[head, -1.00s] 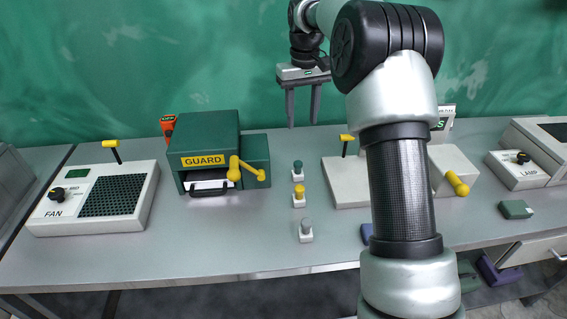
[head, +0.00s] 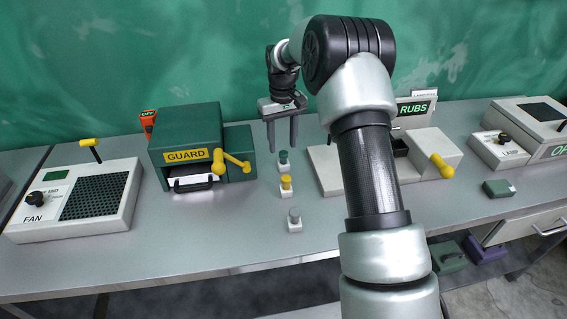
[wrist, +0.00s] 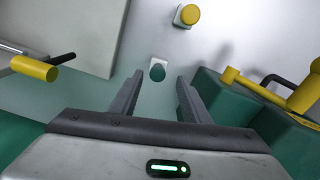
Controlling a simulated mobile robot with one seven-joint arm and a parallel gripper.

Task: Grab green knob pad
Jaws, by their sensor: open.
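The green knob pad, a small white block with a dark green knob (head: 283,158), stands upright on the grey bench between the GUARD box and the white station to its right. My gripper (head: 282,148) points down above it, open and empty. In the wrist view the green knob (wrist: 157,73) shows between and just beyond the fingertips (wrist: 159,80), apart from both. The exact height gap is hard to tell.
A yellow knob pad (head: 286,182) and a grey knob pad (head: 294,218) stand in a row nearer the bench front. The green GUARD box (head: 186,140) with yellow handles is close on the left. A white station (head: 325,168) is on the right.

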